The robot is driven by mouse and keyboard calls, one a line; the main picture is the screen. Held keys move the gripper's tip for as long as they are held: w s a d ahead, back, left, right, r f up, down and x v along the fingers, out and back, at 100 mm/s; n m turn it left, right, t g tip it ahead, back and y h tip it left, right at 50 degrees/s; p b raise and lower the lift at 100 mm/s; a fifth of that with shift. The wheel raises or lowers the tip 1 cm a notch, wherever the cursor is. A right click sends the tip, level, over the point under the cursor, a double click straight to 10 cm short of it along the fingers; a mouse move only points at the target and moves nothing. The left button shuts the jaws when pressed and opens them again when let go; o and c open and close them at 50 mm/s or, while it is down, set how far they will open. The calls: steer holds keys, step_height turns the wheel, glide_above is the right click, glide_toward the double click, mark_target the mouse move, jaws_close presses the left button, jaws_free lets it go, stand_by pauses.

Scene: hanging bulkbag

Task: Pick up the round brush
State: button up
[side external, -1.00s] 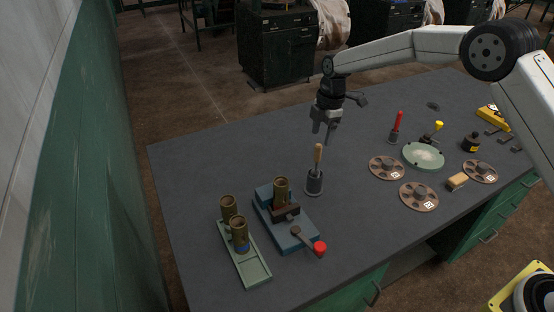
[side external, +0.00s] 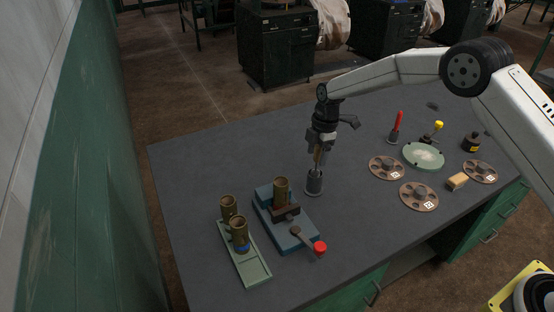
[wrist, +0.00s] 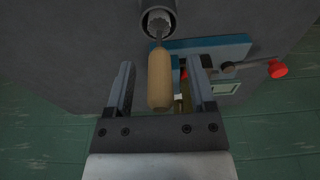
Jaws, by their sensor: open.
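The round brush stands upright, its wooden handle (side external: 318,160) up, in a dark cylindrical holder (side external: 314,184) on the grey table. In the wrist view the pale wooden brush handle (wrist: 160,80) points toward me, with its thin metal stem and bristle end in the holder's mouth (wrist: 158,16). My gripper (side external: 319,150) is directly above the holder and points down. In the wrist view my gripper (wrist: 160,64) is open, one finger on each side of the handle, with a gap on both sides. In the side view my gripper hides the handle's top.
Left of the holder are a blue fixture (side external: 284,222) with a brass cylinder and red-knobbed lever, and a green tray (side external: 243,256) with brass cylinders. To the right are brown discs (side external: 418,197), a round green dish (side external: 424,156) and a red-handled tool (side external: 397,125).

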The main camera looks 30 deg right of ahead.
steer(key=shift+f, duration=0.6)
jaws_close()
